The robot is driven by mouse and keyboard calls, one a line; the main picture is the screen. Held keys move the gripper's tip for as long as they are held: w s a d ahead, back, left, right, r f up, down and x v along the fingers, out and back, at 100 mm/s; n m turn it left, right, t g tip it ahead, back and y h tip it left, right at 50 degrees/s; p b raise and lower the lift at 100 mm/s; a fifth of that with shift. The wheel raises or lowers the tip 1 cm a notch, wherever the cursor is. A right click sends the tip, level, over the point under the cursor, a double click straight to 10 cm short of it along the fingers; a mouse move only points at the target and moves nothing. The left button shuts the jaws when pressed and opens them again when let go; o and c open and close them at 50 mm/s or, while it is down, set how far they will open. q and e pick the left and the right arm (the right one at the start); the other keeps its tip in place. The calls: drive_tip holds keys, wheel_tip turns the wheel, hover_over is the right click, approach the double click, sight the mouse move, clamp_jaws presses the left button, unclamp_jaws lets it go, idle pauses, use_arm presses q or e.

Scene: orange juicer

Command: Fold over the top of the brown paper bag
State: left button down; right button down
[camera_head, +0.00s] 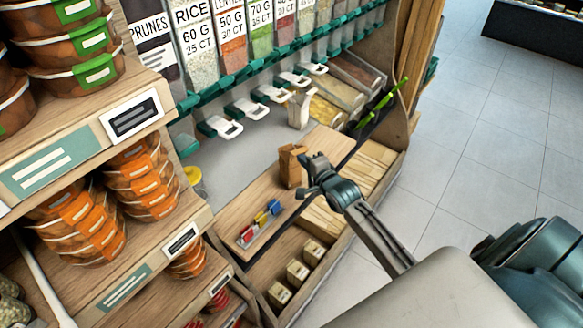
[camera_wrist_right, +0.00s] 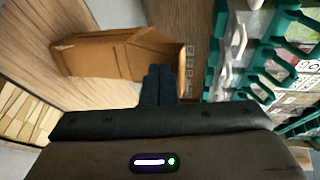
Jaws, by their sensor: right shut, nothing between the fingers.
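The brown paper bag (camera_head: 291,166) stands on the wooden shelf below the bulk dispensers in the head view. In the right wrist view the bag (camera_wrist_right: 105,55) lies across the picture, its upper part towards the right. My right gripper (camera_head: 308,172) is at the bag's right side in the head view. In the right wrist view its fingers (camera_wrist_right: 160,80) are together, with nothing seen between them, and overlap the bag's lower edge near the top end. I cannot tell whether they touch the bag. My left gripper is not in view.
Dispensers with white spouts (camera_head: 247,109) hang behind the bag. A small tray of coloured items (camera_head: 259,222) lies on the shelf (camera_head: 240,205) to the left. Open floor (camera_head: 480,150) lies to the right.

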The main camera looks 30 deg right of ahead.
sight(297, 152)
drive_tip(key=shift+r+b+x, duration=0.2)
drive_tip(key=shift+b+x, duration=0.05)
drive_tip(key=shift+x, duration=0.75)
drive_tip(key=shift+r+b+x, duration=0.2)
drive_tip(key=shift+x, duration=0.8)
drive_tip(key=s+r+p, duration=0.1)
drive_tip(key=p, duration=0.1)
drive_tip(key=s+r+p, duration=0.1)
drive_tip(key=r+p, duration=0.1)
drive_tip(key=p, duration=0.1)
drive_tip(key=s+r+p, duration=0.1)
drive_tip(key=r+p, duration=0.1)
drive_tip(key=shift+p, duration=0.35)
